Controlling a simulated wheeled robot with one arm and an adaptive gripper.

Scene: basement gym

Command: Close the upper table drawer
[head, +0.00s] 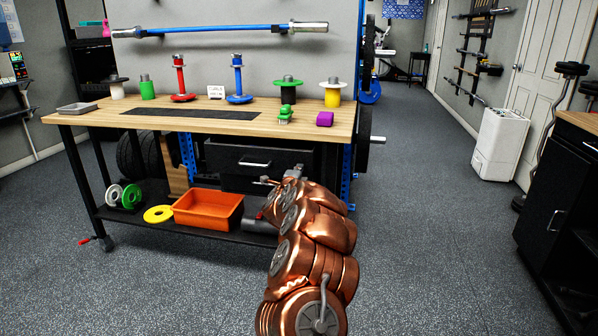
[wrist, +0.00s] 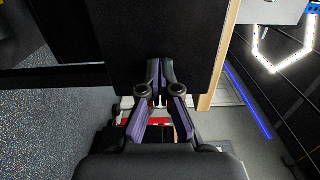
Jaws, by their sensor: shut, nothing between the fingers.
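The table (head: 330,128) has a wooden top and a black drawer unit under its right half. The upper drawer (head: 227,158) has a black front with a silver bar handle (head: 255,163). Its front appears to stand out in front of the lower drawer (head: 236,183), so it looks partly open. My gripper (head: 268,181) is low in front of the drawer unit, just below and right of the handle. In the wrist view my gripper (wrist: 160,66) is shut and empty, its fingertips at a black panel (wrist: 150,30), likely the drawer front. Contact cannot be told.
An orange bin (head: 208,210), a yellow plate (head: 158,214) and other plates lie on the low shelf. A black cabinet (head: 555,195) is at right. The floor between is clear.

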